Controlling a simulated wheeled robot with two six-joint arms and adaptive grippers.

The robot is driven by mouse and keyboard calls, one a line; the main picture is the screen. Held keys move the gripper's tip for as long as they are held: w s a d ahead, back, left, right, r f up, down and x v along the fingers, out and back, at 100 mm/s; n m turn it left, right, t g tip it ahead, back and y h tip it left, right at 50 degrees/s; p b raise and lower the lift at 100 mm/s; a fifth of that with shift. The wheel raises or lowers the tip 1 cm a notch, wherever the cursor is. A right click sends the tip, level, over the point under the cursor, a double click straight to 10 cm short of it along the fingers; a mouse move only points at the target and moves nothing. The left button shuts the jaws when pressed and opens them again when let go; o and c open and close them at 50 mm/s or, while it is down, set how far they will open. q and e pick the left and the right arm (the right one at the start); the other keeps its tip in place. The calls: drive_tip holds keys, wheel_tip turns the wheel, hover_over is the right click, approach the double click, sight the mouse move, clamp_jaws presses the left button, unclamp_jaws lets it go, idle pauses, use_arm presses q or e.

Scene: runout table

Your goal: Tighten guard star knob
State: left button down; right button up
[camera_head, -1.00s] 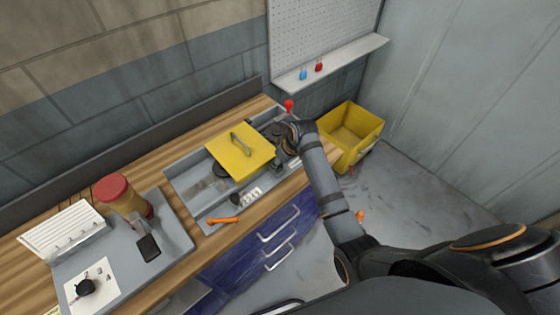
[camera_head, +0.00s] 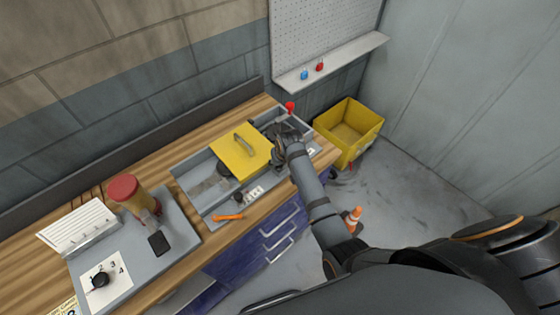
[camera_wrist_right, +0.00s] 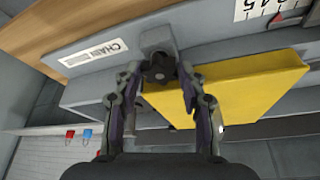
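The yellow guard (camera_head: 240,153) with its grey handle sits over the grey tray-like fixture on the bench. In the right wrist view the guard (camera_wrist_right: 230,90) is the yellow plate on the right. A dark star knob (camera_wrist_right: 158,68) sits against a grey bracket (camera_wrist_right: 157,38) beside the guard. My right gripper (camera_wrist_right: 159,76) is open, with one fingertip on each side of the knob and small gaps showing. In the head view my right gripper (camera_head: 281,138) is at the guard's right end and hides the knob. My left gripper is not in view.
An orange tool (camera_head: 228,217) lies at the fixture's front edge. A red knob (camera_head: 290,106) stands behind my gripper. A yellow bin (camera_head: 349,130) and orange cone (camera_head: 353,217) are right of the bench.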

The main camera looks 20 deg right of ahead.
drive_tip(key=o, duration=0.3)
drive_tip(key=shift+o, duration=0.2)
drive_tip(key=v, duration=1.2)
